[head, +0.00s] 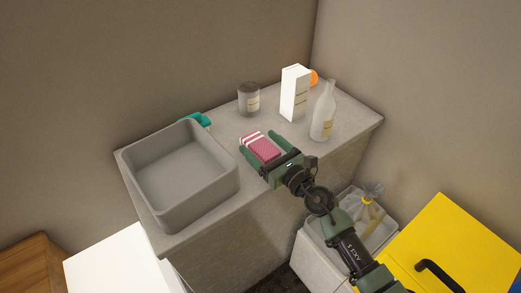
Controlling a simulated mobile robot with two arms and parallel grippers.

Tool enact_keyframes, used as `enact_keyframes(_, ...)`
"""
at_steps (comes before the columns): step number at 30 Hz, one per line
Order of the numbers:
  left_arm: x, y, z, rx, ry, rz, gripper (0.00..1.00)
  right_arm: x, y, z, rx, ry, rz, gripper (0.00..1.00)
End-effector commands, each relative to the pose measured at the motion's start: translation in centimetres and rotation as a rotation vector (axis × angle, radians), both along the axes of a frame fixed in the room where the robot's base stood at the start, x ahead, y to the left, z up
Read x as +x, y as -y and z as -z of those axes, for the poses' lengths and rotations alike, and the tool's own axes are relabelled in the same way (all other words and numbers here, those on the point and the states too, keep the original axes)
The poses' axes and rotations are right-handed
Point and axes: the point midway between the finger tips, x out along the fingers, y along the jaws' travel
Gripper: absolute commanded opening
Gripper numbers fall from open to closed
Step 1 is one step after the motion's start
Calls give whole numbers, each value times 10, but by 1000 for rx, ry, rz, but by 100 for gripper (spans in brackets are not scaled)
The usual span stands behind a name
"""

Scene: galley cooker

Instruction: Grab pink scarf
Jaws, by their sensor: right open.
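The pink scarf (263,147), a small folded bundle with white stripes at its far end, lies on the grey counter. My right gripper (262,146) reaches in from the lower right, its green fingers open on either side of the scarf. Whether the fingers touch the scarf cannot be told. The near end of the scarf is close to the gripper's palm. My left gripper is not in view.
A grey square basin (180,172) stands left on the counter (226,128). A jar (248,99), white box (295,93) and bottle (323,112) stand behind and right. A teal item (196,120) is behind the basin. A bin (317,256) and yellow cabinet (462,240) are lower right.

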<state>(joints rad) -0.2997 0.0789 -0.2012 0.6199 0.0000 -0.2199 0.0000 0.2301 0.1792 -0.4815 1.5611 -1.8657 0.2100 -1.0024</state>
Motion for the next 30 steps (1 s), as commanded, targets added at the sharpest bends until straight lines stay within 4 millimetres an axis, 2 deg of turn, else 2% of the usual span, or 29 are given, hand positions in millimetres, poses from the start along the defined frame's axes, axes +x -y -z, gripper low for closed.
enact_keyframes(6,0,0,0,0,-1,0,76,1,-1,0,0,0,0,80)
enact_keyframes(7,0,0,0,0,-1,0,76,1,-1,0,0,0,0,77)
enact_keyframes(14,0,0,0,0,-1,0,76,1,-1,0,1,-1,0,13)
enact_keyframes(23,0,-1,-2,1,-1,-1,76,1,-1,-3,1,0,0,13)
enact_keyframes(26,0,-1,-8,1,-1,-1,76,1,-1,-11,1,2,0,13)
enact_keyframes(30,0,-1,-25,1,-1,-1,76,1,-1,-31,2,1,0,13)
